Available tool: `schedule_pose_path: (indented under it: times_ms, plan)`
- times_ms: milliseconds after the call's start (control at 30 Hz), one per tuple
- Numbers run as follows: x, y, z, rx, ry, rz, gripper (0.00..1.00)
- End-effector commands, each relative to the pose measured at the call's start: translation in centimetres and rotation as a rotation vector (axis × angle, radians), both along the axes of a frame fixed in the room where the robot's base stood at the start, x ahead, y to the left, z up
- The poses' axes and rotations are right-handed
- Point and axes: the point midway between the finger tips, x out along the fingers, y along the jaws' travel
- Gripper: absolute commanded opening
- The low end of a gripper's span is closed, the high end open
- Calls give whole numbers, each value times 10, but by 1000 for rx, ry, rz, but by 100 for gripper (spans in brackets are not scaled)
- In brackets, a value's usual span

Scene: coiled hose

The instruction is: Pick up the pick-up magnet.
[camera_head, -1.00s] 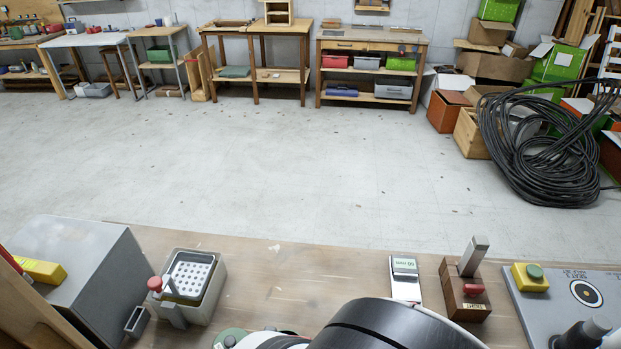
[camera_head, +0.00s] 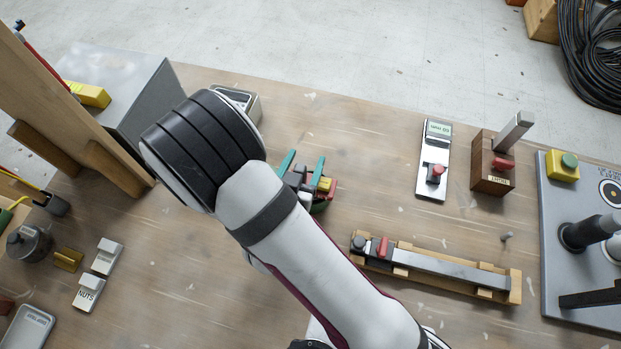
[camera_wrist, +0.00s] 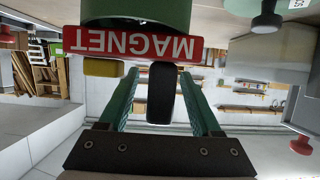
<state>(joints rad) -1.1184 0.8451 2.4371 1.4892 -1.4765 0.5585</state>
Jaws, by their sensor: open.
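The pick-up magnet shows in the wrist view as a green body (camera_wrist: 135,12) with a red label (camera_wrist: 130,45) reading MAGNET, upside down in the picture. A black upright piece (camera_wrist: 160,95), seemingly its handle, stands between the two teal fingers of my open gripper (camera_wrist: 160,78), with a narrow gap on each side. In the head view, my gripper (camera_head: 302,172) shows only as teal fingers beyond my arm. The magnet's green and red parts (camera_head: 321,206) show beside them, partly hidden by my arm.
A wooden holder with a metal bar (camera_head: 455,269) lies right of my arm. A grey bin (camera_head: 250,107) is behind my wrist. Small white boxes (camera_head: 107,256) lie left.

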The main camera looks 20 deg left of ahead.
Motion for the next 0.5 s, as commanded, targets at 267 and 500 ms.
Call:
schedule_pose_path:
  times_ms: [267, 500]
  plan:
    - [0, 0, 0, 1, 0, 0, 34]
    - [-1, 0, 0, 1, 1, 0, 0]
